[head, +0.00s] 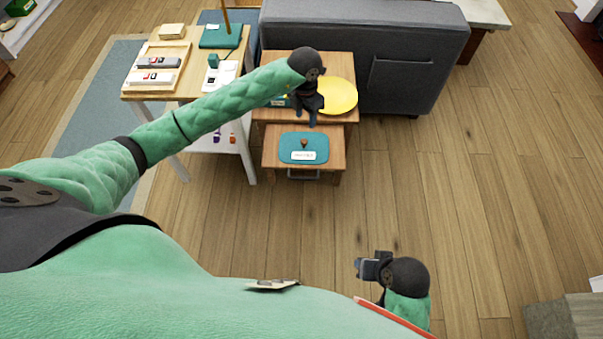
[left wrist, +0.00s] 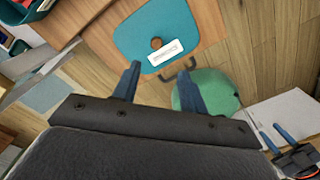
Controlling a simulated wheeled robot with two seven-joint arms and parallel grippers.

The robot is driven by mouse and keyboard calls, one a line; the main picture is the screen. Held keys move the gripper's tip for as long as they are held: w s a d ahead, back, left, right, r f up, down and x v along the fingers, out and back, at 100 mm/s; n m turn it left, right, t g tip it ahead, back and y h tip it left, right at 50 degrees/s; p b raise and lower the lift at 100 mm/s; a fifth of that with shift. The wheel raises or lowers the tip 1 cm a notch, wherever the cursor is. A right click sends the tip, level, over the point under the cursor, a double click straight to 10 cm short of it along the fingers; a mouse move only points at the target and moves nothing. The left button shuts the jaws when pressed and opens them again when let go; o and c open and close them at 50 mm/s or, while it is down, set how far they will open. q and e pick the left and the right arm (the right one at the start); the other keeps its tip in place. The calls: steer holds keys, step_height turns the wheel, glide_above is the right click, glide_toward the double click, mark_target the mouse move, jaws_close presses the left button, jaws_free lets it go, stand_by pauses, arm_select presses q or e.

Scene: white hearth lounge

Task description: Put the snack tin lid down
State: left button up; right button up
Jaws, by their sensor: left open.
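The snack tin lid, a teal rounded rectangle with a brown knob and a white label (head: 291,142), lies flat on the lower wooden table (head: 272,163). In the left wrist view the lid (left wrist: 130,36) shows beyond my fingers. My left gripper (head: 311,119) hangs just behind and above the lid, apart from it. Its two fingers, seen in the left wrist view (left wrist: 158,75), are spread with nothing between them. My right gripper (head: 367,268) is out over the floor at lower right; its finger gap is not clear.
The taller table holds a yellow plate (head: 340,96) and a small teal item (head: 280,102) partly hidden by my left arm. A side table (head: 190,84) with trays stands left. A grey sofa (head: 400,50) is behind. Open wooden floor (head: 470,190) lies right.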

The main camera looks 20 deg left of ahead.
arm_select(q)
steer(key=s+d+r+h, duration=0.1)
steer(key=s+d+h, duration=0.35)
steer(key=d, duration=0.45)
steer(key=s+d+r+h, duration=0.1)
steer(key=s+d+h, duration=0.35)
steer(key=d, duration=0.55)
steer(key=s+d+r+n+t+h, duration=0.1)
steer(key=d+r+n+t+h, duration=0.4)
steer(key=r+n+t+h, duration=0.6)
steer(key=w+a+r+n+t+y, duration=0.1)
steer(key=a+n+t+y, duration=0.7)
steer(key=n+y, duration=0.5)
steer(key=s+a+f+n+g+y, duration=0.3)
steer(key=a+f+n+y, duration=0.25)
steer(key=f+n, duration=0.35)
steer(key=s+f+n+g, duration=0.2)
steer(key=s+f+g, duration=0.2)
steer(key=s, duration=0.4)
steer(key=s+f+n+g+h, duration=0.1)
steer(key=s+f+g, duration=0.3)
steer(key=s, duration=0.4)
steer(key=s+f+n+g, duration=0.3)
steer(key=s+f+g, duration=0.1)
steer(key=s, duration=0.4)
steer(key=shift+a+f+g, duration=0.25)
steer(key=shift+f+g, duration=0.05)
steer(key=shift+f, duration=0.1)
steer(key=shift+w+h, duration=0.1)
steer(key=shift+h, duration=0.15)
